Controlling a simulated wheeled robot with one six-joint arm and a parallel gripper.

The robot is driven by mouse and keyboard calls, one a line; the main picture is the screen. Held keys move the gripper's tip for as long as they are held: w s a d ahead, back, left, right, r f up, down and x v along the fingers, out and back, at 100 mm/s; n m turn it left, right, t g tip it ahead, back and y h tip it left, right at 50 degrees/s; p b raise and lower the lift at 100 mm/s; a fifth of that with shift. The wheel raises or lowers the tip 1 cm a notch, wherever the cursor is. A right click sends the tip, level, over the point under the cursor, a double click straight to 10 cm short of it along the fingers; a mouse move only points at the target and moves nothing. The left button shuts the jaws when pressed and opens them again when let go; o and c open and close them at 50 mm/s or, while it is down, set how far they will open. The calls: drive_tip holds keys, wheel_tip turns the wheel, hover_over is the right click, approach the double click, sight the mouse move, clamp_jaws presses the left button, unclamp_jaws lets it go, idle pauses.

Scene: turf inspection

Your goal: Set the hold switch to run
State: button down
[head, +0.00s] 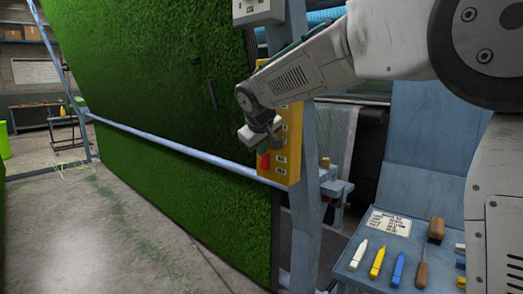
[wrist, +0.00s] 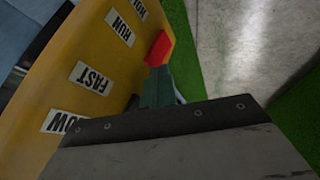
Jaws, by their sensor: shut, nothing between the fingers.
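The yellow switch panel (head: 293,142) is mounted on the blue-grey post and fills the left of the wrist view (wrist: 60,90). Its white labels appear inverted in the wrist view: FAST (wrist: 91,77), RUN (wrist: 120,28), a partly cut HOLD (wrist: 139,8) and a partly hidden one ending in OW. A red switch part (wrist: 159,48) stands out from the panel edge near RUN; red also shows in the head view (head: 264,162). My gripper (head: 263,141) is shut and empty, just above the red part. Its dark green tip (wrist: 157,88) appears close to the red; contact is unclear.
A green turf sheet (head: 150,60) hangs left of the panel, with a pale horizontal bar (head: 180,146) across it. A tilted blue-grey tray (head: 350,262) at lower right holds several coloured tools.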

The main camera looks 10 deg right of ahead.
drive_tip(key=a+v, duration=0.1)
drive_tip(key=v, duration=1.1)
drive_tip(key=shift+a, duration=0.15)
drive_tip(key=s+d+f+m+g, duration=0.2)
drive_tip(key=s+d+f, duration=0.2)
drive_tip(key=s+f, duration=0.3)
drive_tip(key=s+d+f+m+g+y, duration=0.1)
drive_tip(key=s+d+f, duration=0.3)
drive_tip(key=s, duration=1.4)
drive_tip(key=s+d+f+m+g+y, duration=0.1)
drive_tip(key=s+d+f+m+g, duration=0.1)
drive_tip(key=s+d+f, duration=0.3)
drive_tip(key=s+f+g, duration=0.1)
drive_tip(key=s+f, duration=0.3)
drive_tip(key=s, duration=0.4)
drive_tip(key=shift+s+f+m, duration=0.2)
drive_tip(key=shift+f+m, duration=0.1)
drive_tip(key=shift+f, duration=0.05)
